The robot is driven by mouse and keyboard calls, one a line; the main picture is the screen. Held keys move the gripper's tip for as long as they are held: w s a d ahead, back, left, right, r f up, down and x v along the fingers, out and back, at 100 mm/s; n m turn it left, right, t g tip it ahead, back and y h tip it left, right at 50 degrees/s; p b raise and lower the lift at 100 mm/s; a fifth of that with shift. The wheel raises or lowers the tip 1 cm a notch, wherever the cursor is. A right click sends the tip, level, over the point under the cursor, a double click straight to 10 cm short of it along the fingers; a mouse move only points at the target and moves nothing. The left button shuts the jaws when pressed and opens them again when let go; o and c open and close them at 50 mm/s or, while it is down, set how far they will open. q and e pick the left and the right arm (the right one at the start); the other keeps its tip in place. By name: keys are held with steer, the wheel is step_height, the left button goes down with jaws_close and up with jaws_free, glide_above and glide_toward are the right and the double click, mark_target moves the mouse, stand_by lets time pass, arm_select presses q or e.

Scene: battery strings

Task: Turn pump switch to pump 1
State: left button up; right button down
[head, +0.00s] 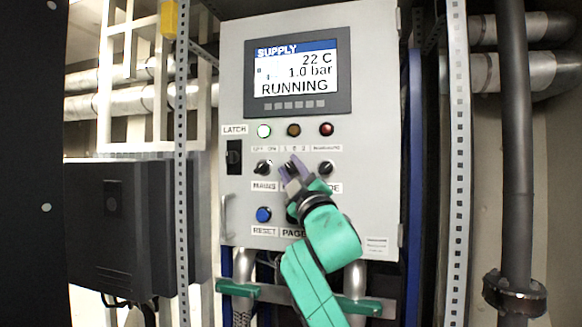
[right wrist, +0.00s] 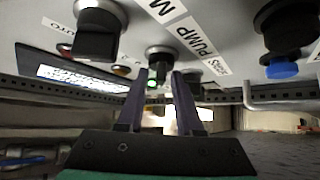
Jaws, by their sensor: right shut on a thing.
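The pump switch is a black rotary knob in the middle of the switch row on the grey control panel (head: 355,215). In the head view it is largely hidden behind the purple fingers of my right gripper (head: 293,172). In the right wrist view the pump switch (right wrist: 160,52) is between the fingertips, near a label reading PUMP (right wrist: 198,45). My right gripper is shut on it. The fingers cover the knob's pointer, so I cannot tell its position. My left gripper is in neither view.
The mains switch (head: 263,167) and another knob (head: 326,168) flank the pump switch closely. The blue reset button (head: 264,214) is below left. The display (head: 297,75) reads RUNNING, 22 C, 1.0 bar. Metal posts flank the panel.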

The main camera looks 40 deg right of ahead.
steer(key=c, duration=0.9)
jaws_free()
steer(key=shift+f, duration=0.1)
steer(key=shift+s+a+f+b, duration=0.1)
steer(key=shift+s+f+b, duration=0.2)
steer(key=shift+b, duration=0.1)
steer(key=b+v, duration=0.7)
steer(key=v, duration=0.6)
steer(key=shift+s, duration=0.35)
